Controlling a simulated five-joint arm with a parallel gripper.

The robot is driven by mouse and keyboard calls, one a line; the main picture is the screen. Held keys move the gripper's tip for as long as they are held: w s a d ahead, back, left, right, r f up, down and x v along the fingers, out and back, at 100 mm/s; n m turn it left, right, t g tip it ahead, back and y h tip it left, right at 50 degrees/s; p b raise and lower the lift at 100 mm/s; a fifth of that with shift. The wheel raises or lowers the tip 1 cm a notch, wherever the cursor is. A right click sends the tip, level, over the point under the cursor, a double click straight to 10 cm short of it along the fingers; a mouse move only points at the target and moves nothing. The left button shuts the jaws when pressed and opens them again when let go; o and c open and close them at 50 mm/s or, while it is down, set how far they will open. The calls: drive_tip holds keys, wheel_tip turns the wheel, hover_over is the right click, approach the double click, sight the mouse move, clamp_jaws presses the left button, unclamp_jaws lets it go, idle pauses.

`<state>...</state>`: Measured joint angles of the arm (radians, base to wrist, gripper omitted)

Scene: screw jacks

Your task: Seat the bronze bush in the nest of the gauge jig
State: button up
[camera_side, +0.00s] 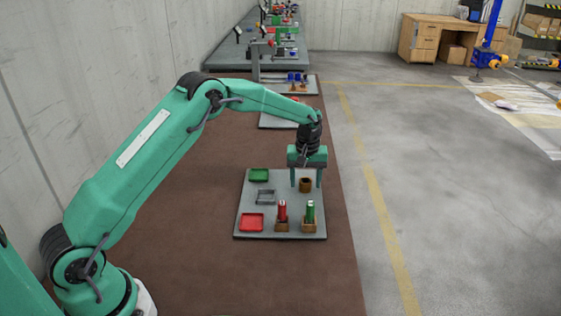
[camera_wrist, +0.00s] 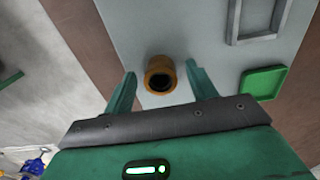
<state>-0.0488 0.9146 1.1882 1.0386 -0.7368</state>
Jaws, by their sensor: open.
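The bronze bush (camera_side: 306,187) stands upright on the right part of the grey board (camera_side: 257,222). In the wrist view the bush (camera_wrist: 160,65) shows its dark bore and lies between the two fingers. My gripper (camera_side: 306,180) is open, pointing down, with one finger on each side of the bush. In the wrist view my gripper (camera_wrist: 160,73) shows a gap between each finger and the bush. A grey square frame (camera_side: 272,197) lies left of the bush; I cannot tell for sure that it is the jig's nest. This frame (camera_wrist: 236,38) is partly cut off in the wrist view.
A green tray (camera_side: 259,175) lies at the board's back left and a red tray (camera_side: 252,223) at its front left. A red post (camera_side: 282,211) and a green post (camera_side: 310,212) stand in brown holders along the front.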

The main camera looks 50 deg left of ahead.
drive_tip(key=c, duration=1.2)
drive_tip(key=shift+r, duration=0.2)
drive_tip(key=shift+r, duration=0.6)
drive_tip(key=r, duration=0.3)
drive_tip(key=shift+s+d+r, duration=0.1)
drive_tip(key=shift+d, duration=0.25)
drive_tip(key=s+d+r, duration=0.5)
drive_tip(key=d+r, duration=0.1)
drive_tip(key=d, duration=0.3)
drive_tip(key=shift+s+d+r, duration=0.15)
drive_tip(key=shift+d, duration=0.15)
